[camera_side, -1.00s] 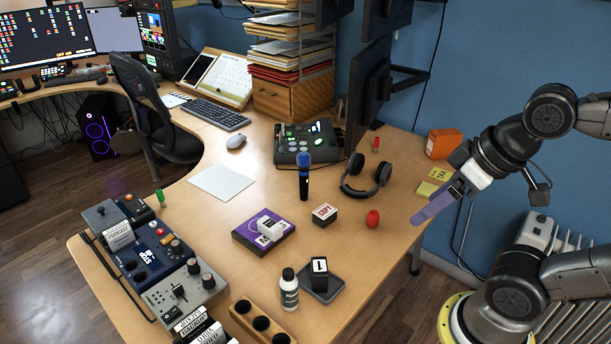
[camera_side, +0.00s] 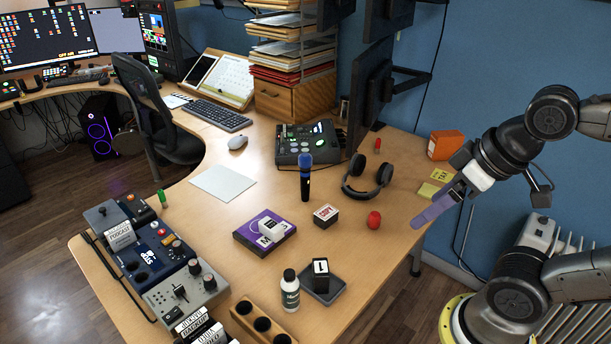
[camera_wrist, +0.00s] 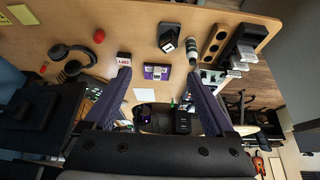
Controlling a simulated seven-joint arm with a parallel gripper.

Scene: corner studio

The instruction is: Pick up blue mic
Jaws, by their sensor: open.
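The blue mic (camera_side: 306,178) stands upright on the wooden desk, with a blue head and a dark body, near the middle of the side view. My gripper (camera_side: 428,213) has purple fingers and hangs off to the right of the mic, near the desk's right edge and well apart from it. In the wrist view my gripper (camera_wrist: 159,73) shows its two fingers spread with nothing held between them. I cannot make out the mic in the wrist view; the left finger may hide it.
A black COPY box (camera_side: 326,215), a red knob-like item (camera_side: 374,220) and headphones (camera_side: 367,177) lie between my gripper and the mic or near it. A mixer (camera_side: 307,145) stands behind the mic. The desk left of the mic is clear around a paper sheet (camera_side: 222,183).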

